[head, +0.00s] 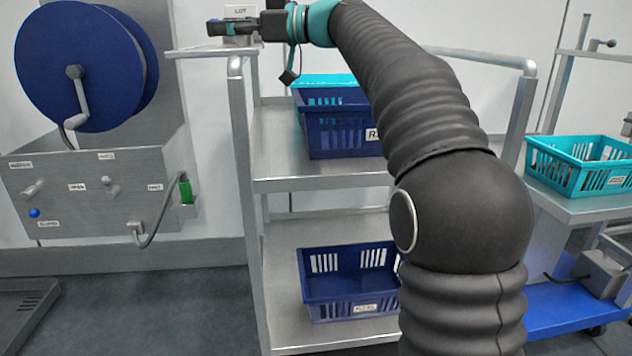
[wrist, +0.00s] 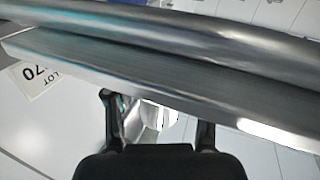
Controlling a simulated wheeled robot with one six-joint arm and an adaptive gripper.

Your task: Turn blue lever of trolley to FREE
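A wheeled trolley with a blue lower deck (head: 555,312) stands at the right edge of the head view, partly cut off and partly hidden by my arm. I cannot make out a blue lever on it in either view. My gripper (head: 212,27) is at the upper left of the head view, beside the LOT label and just above a thin metal ledge, far from that trolley. In the wrist view my gripper (wrist: 158,118) has its two fingers apart, with a broad metal rail (wrist: 180,70) crossing beyond them. Nothing is clearly held between the fingers.
A metal shelf rack (head: 285,165) holds blue crates, including a lower one (head: 345,288). A teal crate (head: 545,148) sits at the right. A blue reel (head: 45,65) hangs above a metal panel (head: 90,225) with small knobs.

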